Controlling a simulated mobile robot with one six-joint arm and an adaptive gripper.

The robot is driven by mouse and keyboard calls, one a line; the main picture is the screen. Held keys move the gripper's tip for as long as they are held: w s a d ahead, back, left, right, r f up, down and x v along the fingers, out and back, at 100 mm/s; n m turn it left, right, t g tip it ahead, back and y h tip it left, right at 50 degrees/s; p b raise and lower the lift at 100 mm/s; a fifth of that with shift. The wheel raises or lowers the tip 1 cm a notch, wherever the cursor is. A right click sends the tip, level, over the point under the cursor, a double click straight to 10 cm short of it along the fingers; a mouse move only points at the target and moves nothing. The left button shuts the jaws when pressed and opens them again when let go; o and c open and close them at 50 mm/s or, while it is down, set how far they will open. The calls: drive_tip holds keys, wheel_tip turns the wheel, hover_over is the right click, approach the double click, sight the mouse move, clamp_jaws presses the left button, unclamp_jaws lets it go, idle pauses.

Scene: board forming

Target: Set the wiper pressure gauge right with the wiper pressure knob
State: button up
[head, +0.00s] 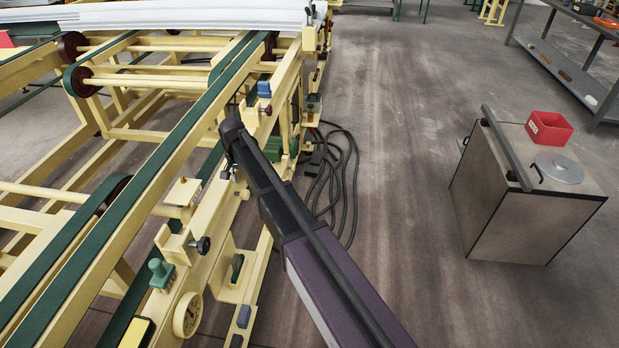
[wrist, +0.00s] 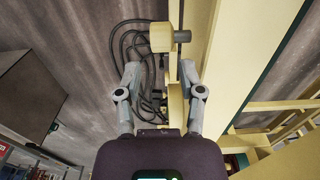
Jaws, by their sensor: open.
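A round cream gauge (head: 187,314) sits low on the side of the yellow machine frame in the head view; its reading is too small to tell. A dark knob (head: 203,245) sticks out of a cream block above it, and a green knob (head: 160,272) stands to its left. I cannot tell which knob is the wiper pressure knob. In the wrist view my gripper (wrist: 160,72) is open and empty, its fingers spread beside the frame. A cream cylindrical part (wrist: 162,37) with a grey end lies beyond the fingertips, apart from them.
The yellow frame (head: 60,192) with green belts fills the left. Black cables (head: 338,175) lie on the floor beside it. A cabinet (head: 515,215) with a red bin (head: 548,129) stands right. White boards (head: 180,16) lie at the back.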

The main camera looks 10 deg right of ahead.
sight(244, 192)
drive_tip(key=shift+r+p, duration=3.5)
drive_tip(key=shift+r, duration=0.3)
drive_tip(key=s+d+r+n+p, duration=0.3)
drive_tip(key=s+d, duration=1.5)
drive_tip(key=d, duration=0.1)
drive_tip(key=shift+s+r, duration=0.15)
drive_tip(key=shift+s, duration=0.15)
